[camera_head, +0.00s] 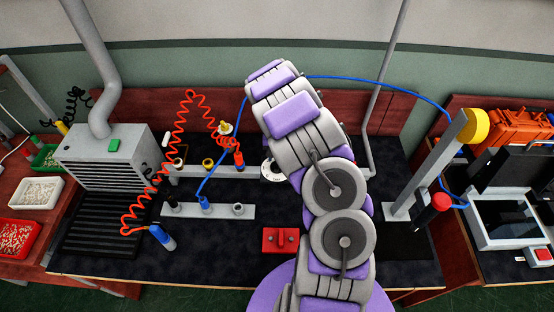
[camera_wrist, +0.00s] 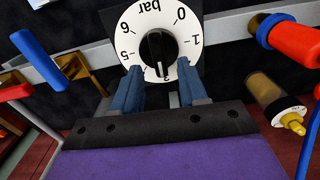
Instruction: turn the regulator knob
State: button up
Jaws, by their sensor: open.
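The regulator knob (camera_wrist: 156,52) is black and sits at the centre of a white round dial (camera_wrist: 182,40) marked in bar. In the wrist view the dial is upside down, and the knob's light mark points down near a partly hidden number, seemingly 3. My gripper (camera_wrist: 159,70) is open, with its two blue fingers apart at the dial's lower edge, one on each side below the knob. Neither finger visibly grips the knob. In the head view the dial (camera_head: 267,171) shows only partly, left of my arm; my gripper is hidden behind the arm.
The dial is beside a grey rail (camera_head: 200,172) with coloured fittings. A red coiled hose (camera_head: 180,125) hangs left, and a blue hose (camera_head: 350,78) arcs behind my arm. In the wrist view, a brass-coloured cylinder (camera_wrist: 272,97) and a red-blue fitting (camera_wrist: 290,38) stand right.

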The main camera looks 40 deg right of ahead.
jog(key=shift+f, duration=1.15)
jog(key=shift+c, duration=0.3)
grip_shut()
